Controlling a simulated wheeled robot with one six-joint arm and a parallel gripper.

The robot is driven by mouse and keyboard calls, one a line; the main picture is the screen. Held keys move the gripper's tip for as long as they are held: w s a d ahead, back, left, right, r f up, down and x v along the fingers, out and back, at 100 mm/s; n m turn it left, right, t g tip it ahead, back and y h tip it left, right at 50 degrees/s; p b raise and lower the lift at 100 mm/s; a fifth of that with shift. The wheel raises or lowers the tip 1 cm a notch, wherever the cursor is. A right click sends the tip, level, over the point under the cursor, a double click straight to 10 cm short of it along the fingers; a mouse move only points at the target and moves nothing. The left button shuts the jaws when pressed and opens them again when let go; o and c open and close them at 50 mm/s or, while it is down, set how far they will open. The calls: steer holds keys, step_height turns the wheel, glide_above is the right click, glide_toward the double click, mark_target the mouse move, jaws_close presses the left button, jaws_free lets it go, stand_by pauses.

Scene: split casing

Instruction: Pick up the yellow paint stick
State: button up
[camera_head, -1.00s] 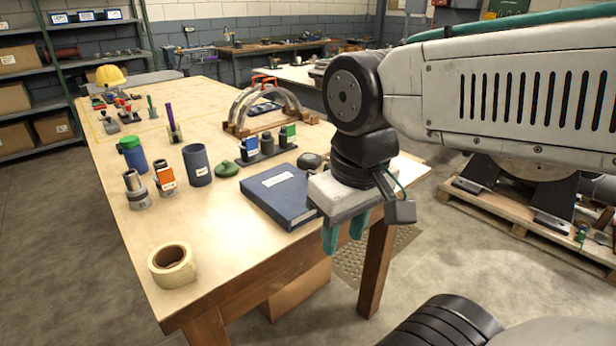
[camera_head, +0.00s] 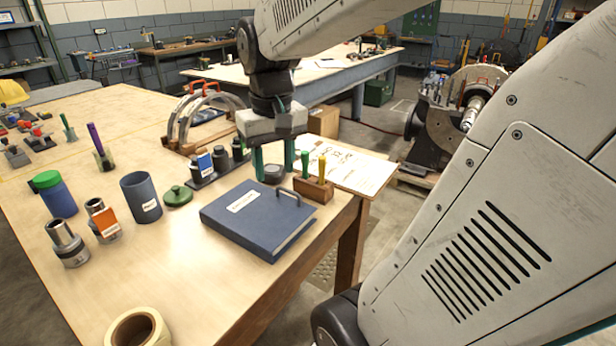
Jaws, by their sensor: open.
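The yellow paint stick (camera_head: 322,168) stands upright in a small wooden block (camera_head: 313,191) near the right edge of the bench. A green stick (camera_head: 305,165) stands beside it on the left in the same block. My gripper (camera_head: 273,165) points down with its two teal fingers apart and nothing seen between them. It appears left of the yellow stick, with the right finger close to the green stick in the picture. I cannot tell the exact depth between the fingers and the sticks.
A blue binder (camera_head: 258,218) lies in front of the block. A holder with small bottles (camera_head: 218,168) and a paper sheet (camera_head: 347,163) are nearby. A tape roll (camera_head: 137,328) lies at the front.

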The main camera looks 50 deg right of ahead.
steer(key=w+d+f+m, duration=0.2)
steer(key=w+d, duration=0.1)
steer(key=d, duration=0.7)
steer(key=m, duration=0.2)
glide_above(322, 172)
steer(key=shift+w+d+f+g, duration=0.15)
steer(key=shift+w+f, duration=0.1)
steer(key=shift+f, duration=0.25)
steer(key=shift+w+d+f+g, duration=0.1)
steer(key=shift+w+f+g, duration=0.1)
steer(key=shift+f, duration=0.25)
steer(key=shift+d+f, duration=0.5)
steer(key=shift+f, duration=0.15)
steer(key=f, duration=0.6)
steer(key=shift+s+a+f, duration=0.15)
steer(key=shift+a, duration=0.25)
steer(key=shift+f, duration=0.25)
jaws_close()
